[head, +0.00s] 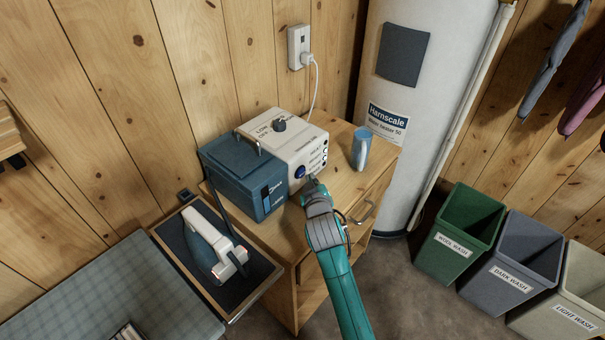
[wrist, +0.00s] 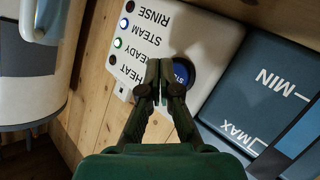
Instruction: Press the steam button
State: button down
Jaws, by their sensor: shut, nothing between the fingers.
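The cream steam unit (head: 290,140) stands on the wooden cabinet. A round blue button (head: 299,171) sits in a dark ring on its front face. In the wrist view the blue button (wrist: 182,73) is partly hidden by my fingers, and its lettering is only partly readable. My gripper (head: 313,181) is shut and empty, with its tips at the button; the wrist view shows the fingertips (wrist: 164,68) overlapping its left part. I cannot tell whether they touch it. Beside the labels, the STEAM light (wrist: 123,24) glows whitish and the READY light (wrist: 118,43) green.
A blue water tank (head: 247,180) with MIN and MAX marks stands left of the unit. A blue-grey cup (head: 361,148) stands to the right on the cabinet (head: 345,188). An iron (head: 212,245) rests on a tray at left. The water heater (head: 415,75) and bins are at right.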

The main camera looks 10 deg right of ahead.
jog(key=shift+s+d, duration=0.75)
jog(key=shift+s, duration=0.3)
jog(key=shift+s+d, duration=0.7)
jog(key=shift+s, duration=0.3)
jog(key=shift+s, duration=0.1)
